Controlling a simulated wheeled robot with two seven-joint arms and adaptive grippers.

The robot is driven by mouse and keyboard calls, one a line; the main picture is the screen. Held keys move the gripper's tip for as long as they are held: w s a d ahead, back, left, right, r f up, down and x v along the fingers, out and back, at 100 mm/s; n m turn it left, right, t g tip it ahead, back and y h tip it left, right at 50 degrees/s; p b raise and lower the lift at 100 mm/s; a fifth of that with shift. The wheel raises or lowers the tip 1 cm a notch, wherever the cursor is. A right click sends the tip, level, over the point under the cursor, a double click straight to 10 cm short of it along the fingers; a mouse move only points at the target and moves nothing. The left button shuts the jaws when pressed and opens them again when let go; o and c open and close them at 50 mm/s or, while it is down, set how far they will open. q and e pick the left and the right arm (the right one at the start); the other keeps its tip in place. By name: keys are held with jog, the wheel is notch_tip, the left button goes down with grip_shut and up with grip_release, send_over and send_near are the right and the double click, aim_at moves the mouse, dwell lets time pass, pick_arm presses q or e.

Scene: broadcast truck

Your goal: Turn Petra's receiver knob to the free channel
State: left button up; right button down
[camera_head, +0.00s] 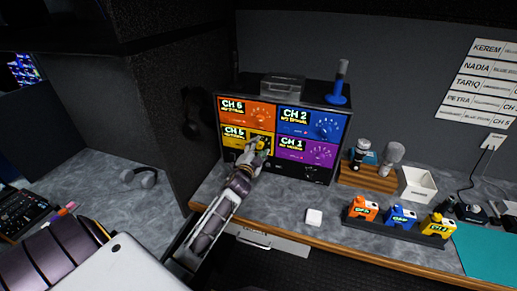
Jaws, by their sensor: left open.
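A rack of four coloured receivers stands on the desk against the wall. The orange receiver (233,113) shows CH 6, the blue receiver (296,121) CH 2, the yellow receiver (233,134) CH 5 and the purple receiver (292,152) CH 1. A wall list (478,85) has a PETRA row; its small text is hard to read. My left gripper (257,151) is open at the yellow receiver, with its fingertips at the yellow knob (261,142). The fingers partly hide the knob and dial, and contact is unclear. My right gripper is out of view.
A blue-based microphone (338,87) stands on the rack. Right of it are a wooden stand (368,178) with microphones, a white bin (417,184) and a dark tray (395,232) of coloured packs. A small white box (314,217) lies on the desk (285,212).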

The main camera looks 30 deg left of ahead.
pick_arm(q)
jog(key=v, duration=1.1)
jog(key=shift+s, duration=0.35)
jog(key=shift+f, duration=0.2)
dwell(0.7)
